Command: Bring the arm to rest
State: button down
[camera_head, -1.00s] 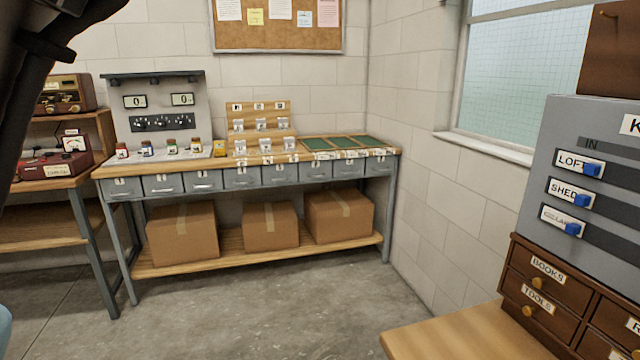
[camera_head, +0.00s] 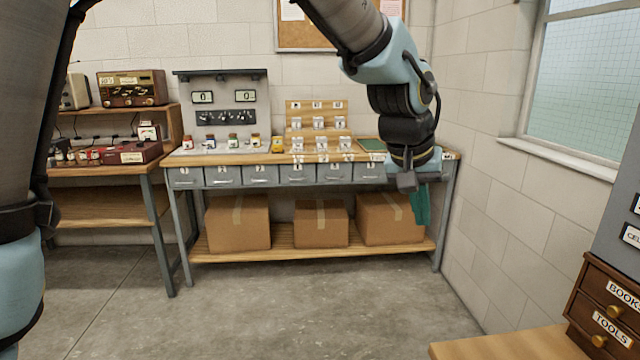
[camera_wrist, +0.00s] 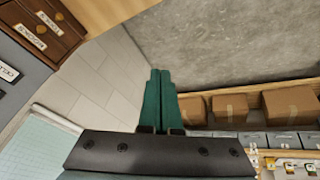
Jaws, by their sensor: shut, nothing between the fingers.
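My gripper (camera_head: 420,207) hangs in front of the right end of the workbench in the head view, its green fingers pointing down. My blue and black arm reaches in from the top and hides part of the bench's right end. In the wrist view my gripper (camera_wrist: 158,75) shows its two green fingers side by side, shut with nothing between them. Grey floor and the wall lie beyond the fingertips.
The workbench (camera_head: 215,183) with several grey drawers stands along the back wall. Cardboard boxes (camera_head: 320,223) sit on its lower shelf. A wooden table (camera_head: 500,345) and a brown drawer cabinet (camera_head: 590,295) stand at the front right. The floor (camera_head: 300,310) between is clear.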

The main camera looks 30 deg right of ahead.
jog(key=w+a+f+n+t+y, duration=0.1)
jog(key=w+a+f+n, duration=0.2)
jog(key=w+a, duration=0.75)
jog(key=w+a+f+n+t+y, duration=0.1)
jog(key=w+a+f+n+y, duration=0.15)
jog(key=w+a, duration=0.85)
jog(key=s+a+f+n, duration=0.2)
jog(key=a, duration=1.2)
jog(key=s+a+f+n+g+y, duration=0.1)
jog(key=s+a+f+n, duration=0.1)
jog(key=a, duration=1.2)
jog(key=shift+s+f, duration=0.45)
jog(key=shift+s, duration=0.05)
